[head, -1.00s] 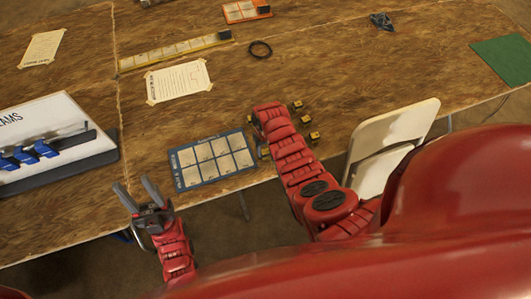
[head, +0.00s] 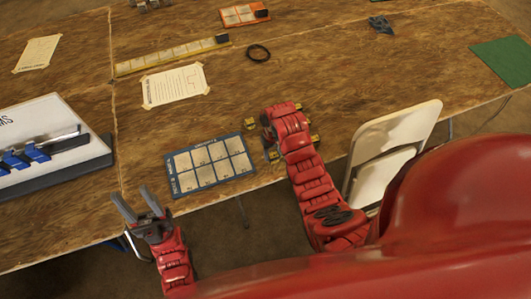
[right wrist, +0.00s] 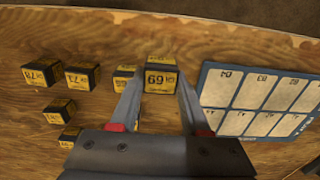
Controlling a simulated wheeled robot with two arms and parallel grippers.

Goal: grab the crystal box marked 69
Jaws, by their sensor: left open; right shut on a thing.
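The black and yellow crystal box marked 69 (right wrist: 160,80) sits between the fingers of my right gripper (right wrist: 157,95) in the right wrist view, its number facing the camera. My right gripper is shut on it, over the wooden table. In the head view the right hand is mostly hidden behind its own red arm. A small yellow and black box (head: 250,123) shows just left of that arm, but its number cannot be read there. My left gripper (head: 138,205) is open and empty at the table's front edge.
Several similar boxes stand left of the grip, including 78 (right wrist: 41,73) and 73 (right wrist: 82,74). A blue-framed card grid (head: 209,163) lies left of the right arm. A white folding chair (head: 391,145) stands at the front edge. A white display (head: 45,145) is far left.

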